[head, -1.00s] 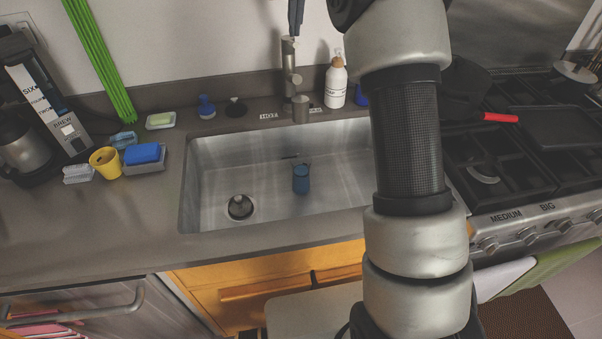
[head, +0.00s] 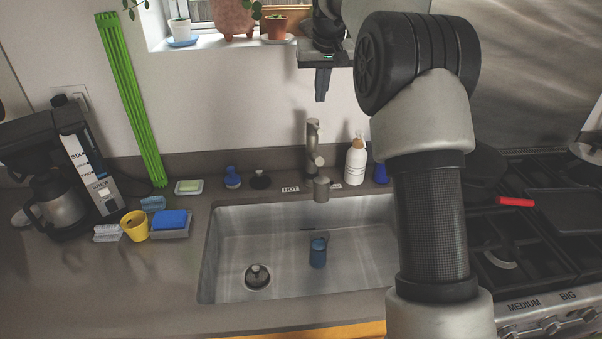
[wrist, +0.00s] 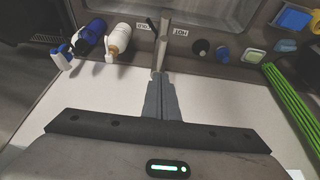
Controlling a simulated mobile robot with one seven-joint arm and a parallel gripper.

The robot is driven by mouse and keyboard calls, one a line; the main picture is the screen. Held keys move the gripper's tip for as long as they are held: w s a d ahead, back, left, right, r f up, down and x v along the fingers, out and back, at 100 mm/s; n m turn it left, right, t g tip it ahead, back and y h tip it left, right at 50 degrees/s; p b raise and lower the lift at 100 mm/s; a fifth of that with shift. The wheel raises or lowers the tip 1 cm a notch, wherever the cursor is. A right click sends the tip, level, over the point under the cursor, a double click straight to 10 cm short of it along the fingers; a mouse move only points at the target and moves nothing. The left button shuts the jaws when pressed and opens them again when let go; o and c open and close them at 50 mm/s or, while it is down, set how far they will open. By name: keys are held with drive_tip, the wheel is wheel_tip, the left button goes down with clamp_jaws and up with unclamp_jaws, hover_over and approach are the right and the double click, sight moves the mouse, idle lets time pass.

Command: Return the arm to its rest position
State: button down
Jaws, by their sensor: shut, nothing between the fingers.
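My gripper (head: 322,84) is raised in front of the wall, above the faucet, below the window sill. Its fingers point down and are together with nothing between them. In the wrist view the shut fingers (wrist: 161,97) point toward the faucet (wrist: 160,45). My arm rises on the right side of the head view and bends over toward the gripper. The gripper looks clear of the faucet (head: 314,150) below it. A blue cup (head: 318,253) stands in the sink (head: 230,278), well below the gripper.
A white soap bottle (head: 355,162) stands right of the faucet. Potted plants (head: 276,27) sit on the sill near the gripper. A green slatted rack (head: 132,100) leans on the wall. The stove (head: 520,250) is at right, a coffee maker (head: 75,160) at left.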

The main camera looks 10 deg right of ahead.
drive_tip(key=s+r, duration=0.4)
drive_tip(key=s, duration=0.8)
drive_tip(key=s+r, duration=0.4)
drive_tip(key=s, duration=0.7)
drive_tip(key=s+f, duration=0.5)
drive_tip(key=s, duration=0.5)
drive_tip(key=s+f+t, duration=0.1)
drive_tip(key=s+f, duration=0.4)
drive_tip(key=s, duration=0.6)
